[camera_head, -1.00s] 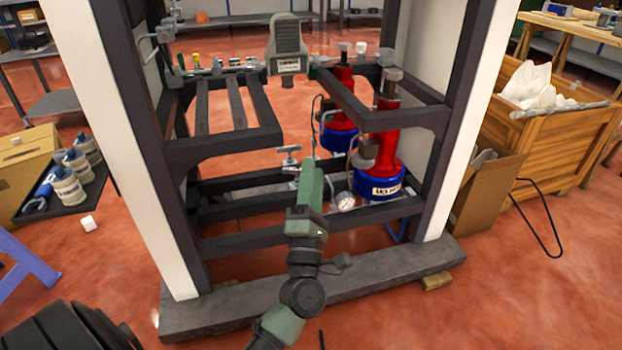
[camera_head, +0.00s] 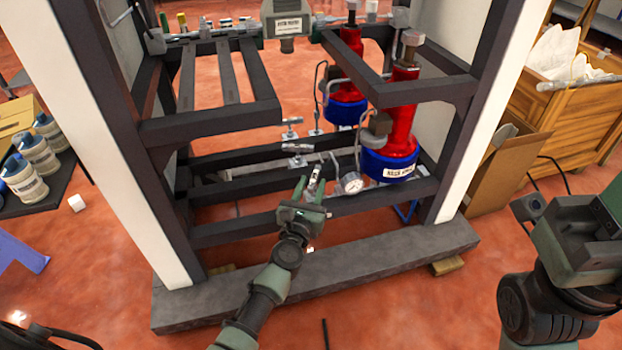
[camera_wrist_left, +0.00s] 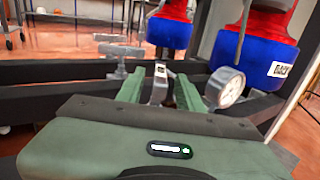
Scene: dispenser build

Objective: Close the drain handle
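Several grey metal T-shaped handles stand at the lower middle of the press frame. Two of them, the rear handle (camera_head: 291,122) and the middle handle (camera_head: 297,148), are upright with crossbars level. A third metal handle (camera_head: 315,175) is nearest me and appears narrow and upright in the left wrist view (camera_wrist_left: 160,82). I cannot tell which is the drain handle. My left gripper (camera_head: 311,192) is open, its two green fingers on either side of the nearest handle, with gaps visible in the wrist view. Part of my right arm's end (camera_head: 570,245) shows at right; its fingertips are unclear.
A round gauge (camera_head: 351,183) sits close to the right of my left gripper. Red-and-blue cylinders (camera_head: 400,125) stand behind it. Dark frame beams (camera_head: 240,232) and the grey base slab (camera_head: 370,265) lie around the arm.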

